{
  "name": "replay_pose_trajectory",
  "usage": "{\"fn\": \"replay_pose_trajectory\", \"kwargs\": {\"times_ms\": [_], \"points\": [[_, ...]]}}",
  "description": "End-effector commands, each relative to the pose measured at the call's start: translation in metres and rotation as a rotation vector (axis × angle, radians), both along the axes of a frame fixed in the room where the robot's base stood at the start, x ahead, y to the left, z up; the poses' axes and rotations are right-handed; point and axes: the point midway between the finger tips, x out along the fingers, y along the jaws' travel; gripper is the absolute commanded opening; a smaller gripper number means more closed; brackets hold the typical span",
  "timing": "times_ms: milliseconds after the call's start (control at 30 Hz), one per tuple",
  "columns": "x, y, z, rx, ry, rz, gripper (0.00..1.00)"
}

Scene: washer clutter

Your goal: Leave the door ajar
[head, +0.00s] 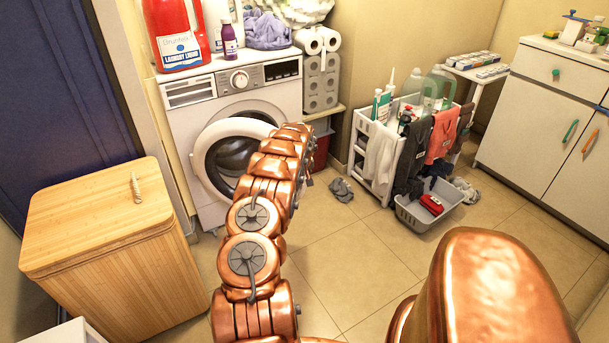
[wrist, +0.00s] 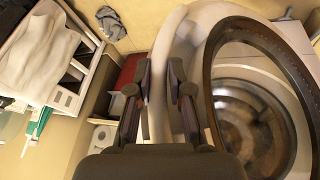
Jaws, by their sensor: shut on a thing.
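The white washing machine (head: 284,98) stands against the back wall. Its round door (head: 214,133), with a white rim and dark glass, stands partly open in front of the drum opening. My copper arm covers the door's right part in the head view, and my gripper is mostly hidden there. In the wrist view my gripper (wrist: 161,70) has its two dark fingers on either side of the white door rim (wrist: 166,38) and is shut on it. The dark inner ring of the door (wrist: 213,62) and the metal drum (wrist: 250,118) show to the right.
A bamboo hamper (head: 95,225) stands at the left front. A white cart (head: 362,140) with bottles and hanging cloths stands to the right, with a grey basket (head: 412,215) before it. A grey cloth (head: 342,190) lies on the floor. Tiles between are clear.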

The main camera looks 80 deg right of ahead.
Motion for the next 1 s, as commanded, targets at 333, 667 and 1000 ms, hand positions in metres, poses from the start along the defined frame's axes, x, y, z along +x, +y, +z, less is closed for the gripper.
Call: {"fn": "replay_pose_trajectory", "kwargs": {"times_ms": [333,667,1000], "points": [[0.000,0.000,0.000,-0.001,0.000,0.000,0.42],[0.000,0.000,0.001,-0.001,0.000,0.000,0.44],[0.000,0.009,0.022,-0.003,-0.001,-0.001,0.44]]}}
